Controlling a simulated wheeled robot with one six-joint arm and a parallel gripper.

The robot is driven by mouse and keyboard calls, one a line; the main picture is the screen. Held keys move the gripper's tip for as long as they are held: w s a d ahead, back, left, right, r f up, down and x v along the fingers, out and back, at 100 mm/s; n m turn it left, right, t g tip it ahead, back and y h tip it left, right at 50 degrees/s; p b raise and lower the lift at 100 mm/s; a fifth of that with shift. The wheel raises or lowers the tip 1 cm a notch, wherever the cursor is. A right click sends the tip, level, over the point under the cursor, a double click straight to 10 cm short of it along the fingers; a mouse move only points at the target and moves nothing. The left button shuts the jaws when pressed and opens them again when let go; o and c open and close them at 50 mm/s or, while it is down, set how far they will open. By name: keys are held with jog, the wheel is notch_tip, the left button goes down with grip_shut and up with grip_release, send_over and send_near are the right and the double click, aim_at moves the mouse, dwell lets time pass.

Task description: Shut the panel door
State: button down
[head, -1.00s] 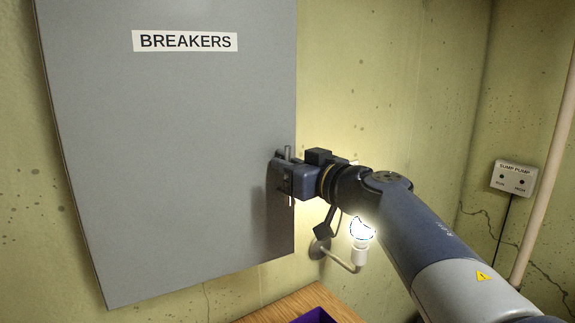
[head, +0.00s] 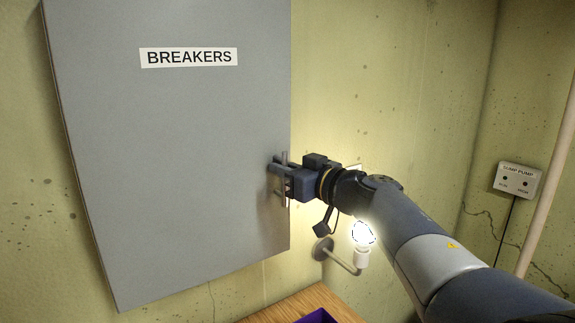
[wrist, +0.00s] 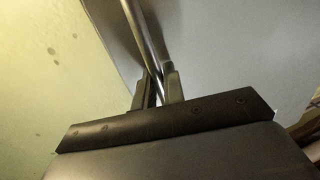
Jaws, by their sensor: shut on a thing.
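The grey panel door (head: 170,160) carries a white "BREAKERS" label (head: 189,57) and fills the left half of the head view. It hangs at a slight angle to the wall; how far it stands from its frame is hidden. A thin upright metal bar handle (head: 284,195) is at its right edge. My gripper (head: 281,180) is shut on this handle. In the wrist view the fingers (wrist: 158,90) close on the bar (wrist: 143,38), with the grey door surface (wrist: 230,50) behind.
A lit bulb (head: 362,235) on a wall bracket hangs just below my arm. A wooden surface (head: 290,306) with a purple container (head: 317,316) lies below. A sump pump box (head: 517,180) and a pale pipe (head: 550,190) are at the right.

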jog(key=shift+r, duration=0.15)
jog(key=c, duration=1.6)
grip_release()
jog(key=shift+w+a, duration=0.15)
jog(key=b+v, duration=0.1)
jog(key=v, duration=0.9)
jog(key=shift+s+d, duration=0.25)
jog(key=shift+s, duration=0.05)
